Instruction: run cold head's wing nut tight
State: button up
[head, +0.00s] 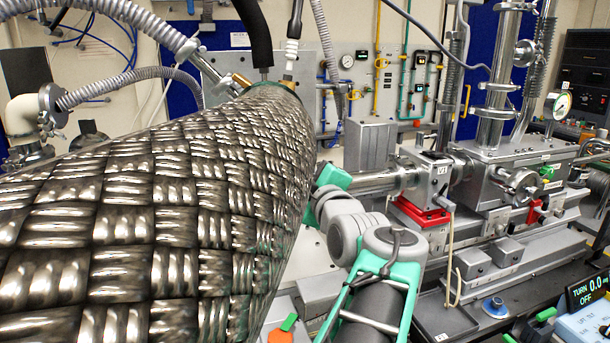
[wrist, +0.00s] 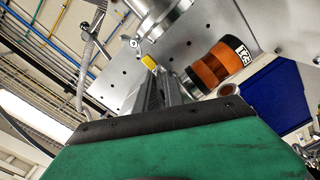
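In the wrist view, the green body of my gripper fills the bottom, and its dark grey fingers (wrist: 166,88) point up the picture. A small yellow piece (wrist: 149,62) shows just beyond the fingertips; I cannot tell whether they touch it. A small pale metal part (wrist: 143,46), possibly the wing nut, sits above it, beside a shiny round metal fitting (wrist: 160,14) that may belong to the cold head. The gap between the fingers is too small to judge. In the head view, the braided metal hose hides my gripper, and I cannot make out the wing nut.
A thick braided metal hose (head: 150,215) fills the left of the head view. A steel beamline assembly (head: 500,185) stands at right, with a red block (head: 420,212) under its valve. In the wrist view, an orange cylinder with black bands (wrist: 216,68) is close right of the fingers.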

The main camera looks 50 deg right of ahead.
jog(key=b+v, duration=0.2)
jog(key=v, duration=0.5)
jog(key=shift+s+a, duration=0.2)
jog(key=shift+s, duration=0.15)
